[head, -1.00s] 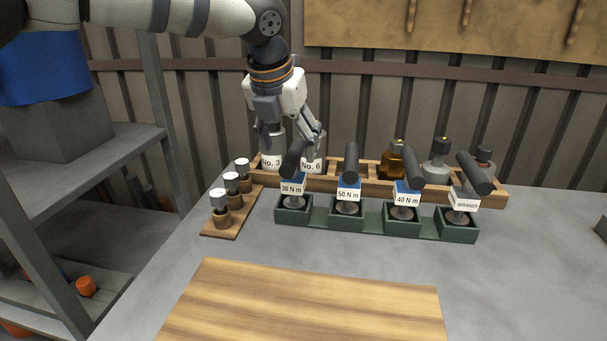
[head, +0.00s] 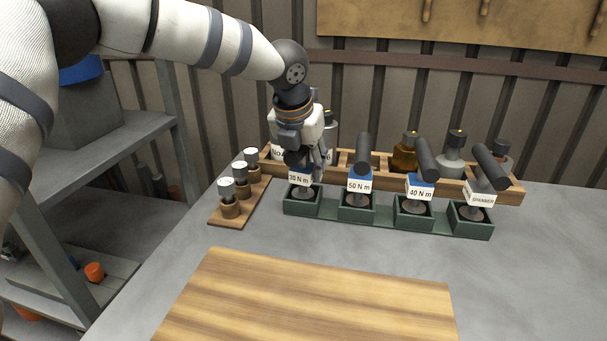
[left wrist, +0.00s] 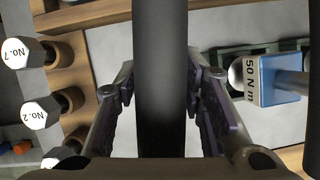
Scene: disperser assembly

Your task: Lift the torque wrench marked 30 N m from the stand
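The 30 N m torque wrench (head: 299,179) stands at the left end of the green stand (head: 345,213). Its label shows, but its dark handle is hidden behind my left gripper (head: 308,165) in the head view. In the left wrist view the dark handle (left wrist: 161,80) runs between the two fingers of my left gripper (left wrist: 162,100). The fingers are apart, one on each side of the handle, with narrow gaps visible. My right gripper is not in view.
A wooden rack (head: 380,182) with bottles is behind. A small holder (head: 237,213) is on the left. A wooden board (head: 310,300) lies in front.

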